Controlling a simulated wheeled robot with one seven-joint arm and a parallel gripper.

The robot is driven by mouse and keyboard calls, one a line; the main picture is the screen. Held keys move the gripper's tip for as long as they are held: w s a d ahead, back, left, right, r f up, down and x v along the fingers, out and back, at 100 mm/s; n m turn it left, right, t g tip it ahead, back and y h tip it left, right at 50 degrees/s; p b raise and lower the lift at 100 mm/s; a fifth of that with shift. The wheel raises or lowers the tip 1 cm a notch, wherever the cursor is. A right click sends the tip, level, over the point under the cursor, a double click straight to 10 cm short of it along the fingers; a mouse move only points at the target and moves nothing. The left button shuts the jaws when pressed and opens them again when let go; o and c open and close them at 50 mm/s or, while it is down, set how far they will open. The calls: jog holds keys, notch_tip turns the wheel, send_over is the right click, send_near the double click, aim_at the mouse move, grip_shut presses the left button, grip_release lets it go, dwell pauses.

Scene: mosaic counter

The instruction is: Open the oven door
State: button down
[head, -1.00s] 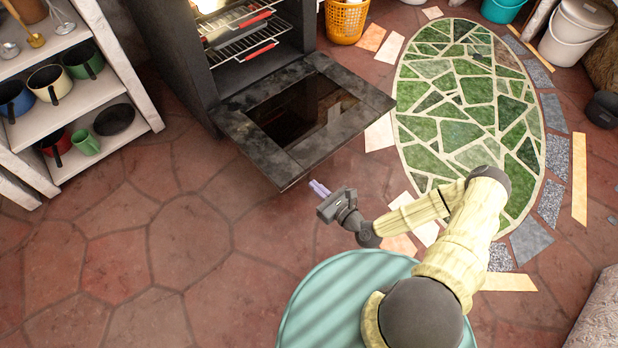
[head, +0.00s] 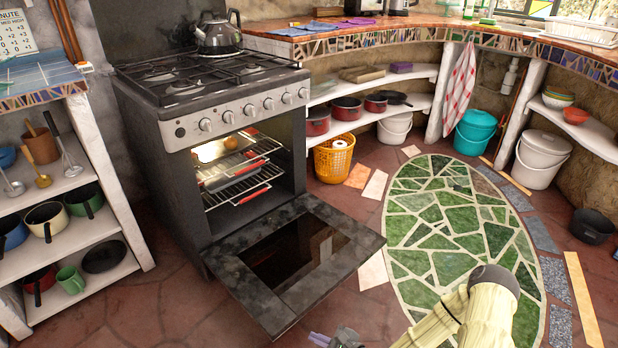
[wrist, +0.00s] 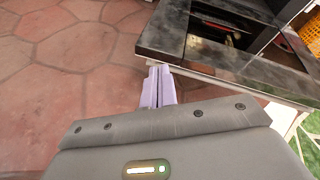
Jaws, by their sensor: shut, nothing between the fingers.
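The oven (head: 230,160) stands at the left middle of the head view. Its door (head: 354,252) is folded down to about level, with a dark glass panel, and the lit cavity with its racks shows. In the wrist view the door's dark edge (wrist: 164,40) lies just beyond my fingertips. My gripper (head: 318,338) shows at the bottom edge of the head view, in front of the door's near corner. Its pale purple fingers (wrist: 158,84) are shut together with nothing between them. Whether the fingertips touch the door edge is hard to tell.
A shelf unit (head: 102,222) with pots and mugs stands left of the oven. An orange basket (head: 333,164) stands right of it. A green mosaic (head: 450,225) lies flat on the floor at right, with open floor around.

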jog(key=d+r+n+g+h+p, duration=0.45)
jog(key=d+r+n+h, duration=0.35)
jog(key=d+r+n, duration=0.55)
jog(key=s+r+n+g+h+p, duration=0.15)
jog(key=s+r+n, duration=0.3)
jog(key=r, duration=0.85)
jog(key=s+r+n+h+p, duration=0.1)
jog(key=s+r+n+p, duration=0.35)
jog(key=r, duration=0.85)
notch_tip(320, 180, up, 36)
jog(key=s+m+p, duration=0.1)
jog(key=p, duration=3.4)
jog(key=shift+a+r+m, duration=0.15)
jog(key=shift+a+m, duration=0.2)
jog(key=shift+a, duration=0.05)
jog(key=c, duration=1.4)
grip_release()
